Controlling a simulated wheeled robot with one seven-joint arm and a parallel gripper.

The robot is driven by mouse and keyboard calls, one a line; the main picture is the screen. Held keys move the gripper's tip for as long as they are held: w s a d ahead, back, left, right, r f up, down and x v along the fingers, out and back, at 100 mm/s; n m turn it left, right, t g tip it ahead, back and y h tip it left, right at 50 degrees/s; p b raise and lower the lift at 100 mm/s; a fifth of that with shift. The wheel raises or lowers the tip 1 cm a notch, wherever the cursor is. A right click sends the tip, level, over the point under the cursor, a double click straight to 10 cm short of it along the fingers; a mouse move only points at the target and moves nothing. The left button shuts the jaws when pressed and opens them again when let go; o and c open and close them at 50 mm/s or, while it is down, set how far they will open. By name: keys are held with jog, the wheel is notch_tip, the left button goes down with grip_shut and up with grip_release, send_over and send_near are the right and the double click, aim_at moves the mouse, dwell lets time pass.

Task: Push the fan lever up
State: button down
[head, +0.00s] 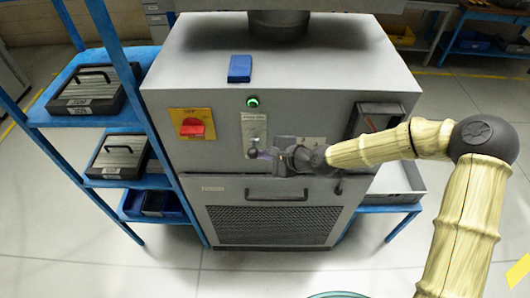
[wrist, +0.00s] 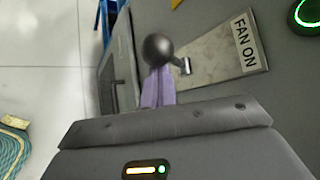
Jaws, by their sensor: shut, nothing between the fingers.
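The fan lever is a dark ball knob (wrist: 158,48) on a short metal stem (wrist: 184,66), mounted on a grey plate (wrist: 218,52) labelled FAN ON. In the head view the knob (head: 252,153) is at the lower end of the plate (head: 253,126), away from the label at its top, so the lever points down. My gripper (head: 266,155) is just right of the knob in the head view. In the wrist view its purple fingers (wrist: 158,84) are shut and empty, with tips right at the knob. I cannot tell whether they touch it.
The grey machine (head: 215,75) has a red switch (head: 192,128) on a yellow plate, a lit green button (head: 253,102) and a handle bar (head: 276,197) below the lever. A blue box (head: 240,68) lies on top. A blue shelf (head: 95,110) stands close on the left.

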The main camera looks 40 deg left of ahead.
jog(key=w+d+r+b, duration=0.4)
jog(key=w+d, duration=0.1)
jog(key=d, duration=0.1)
jog(key=shift+w+d+r, duration=0.2)
jog(key=shift+d+r, duration=0.05)
jog(key=shift+d, duration=0.1)
dwell(0.4)
jog(key=s+d+f+n+t+h+b, duration=0.1)
jog(key=d+f+n+h, duration=0.3)
jog(key=d, duration=0.6)
jog(key=s+d+f+n+h+b, duration=0.1)
jog(key=d+f+h, duration=0.35)
jog(key=d, duration=0.55)
jog(key=s+d+r+h, duration=0.1)
jog(key=s+d, duration=0.1)
jog(key=d, duration=0.5)
jog(key=s+d+r+n+h+b, duration=0.1)
jog(key=s+d+r, duration=0.1)
jog(key=d, duration=0.5)
jog(key=s+d+r+n+t+h, duration=0.1)
jog(key=s+d, duration=0.2)
jog(key=d, duration=0.3)
jog(key=shift+s+d+r, duration=0.2)
jog(key=shift+s+d, duration=0.15)
jog(key=shift+d, duration=0.05)
